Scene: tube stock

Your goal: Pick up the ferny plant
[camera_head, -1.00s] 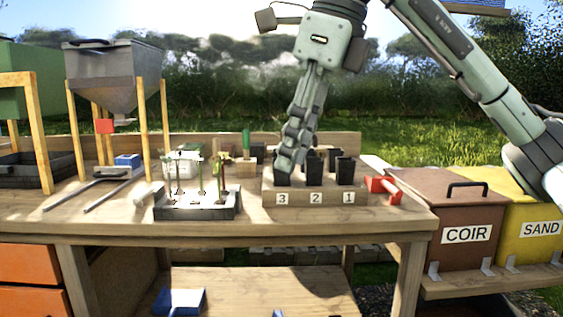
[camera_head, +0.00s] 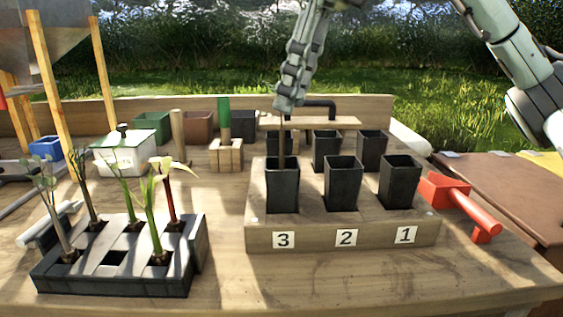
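A dark seedling tray (camera_head: 110,285) at the lower left holds several plants. One has rounded grey-green leaves (camera_head: 46,182), one a thin dark stem (camera_head: 88,200), one narrow green leaves (camera_head: 122,182), one a thick pale-green stem (camera_head: 153,225), one a red stem (camera_head: 168,190). I cannot tell for certain which is ferny. My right gripper (camera_head: 284,107) points down above pot 3 (camera_head: 283,190), right of the tray and away from the plants. A thin brown stick (camera_head: 282,142) runs from its fingertips down into that pot; whether the fingers grip it is unclear. My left gripper is out of view.
A wooden block (camera_head: 380,236) labelled 3, 2, 1 holds black pots, with more pots behind. A red tool (camera_head: 462,203) lies at its right end. A white lidded box (camera_head: 124,152) and a wooden holder with a green-handled tool (camera_head: 224,118) stand behind the tray. Bench is clear in front.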

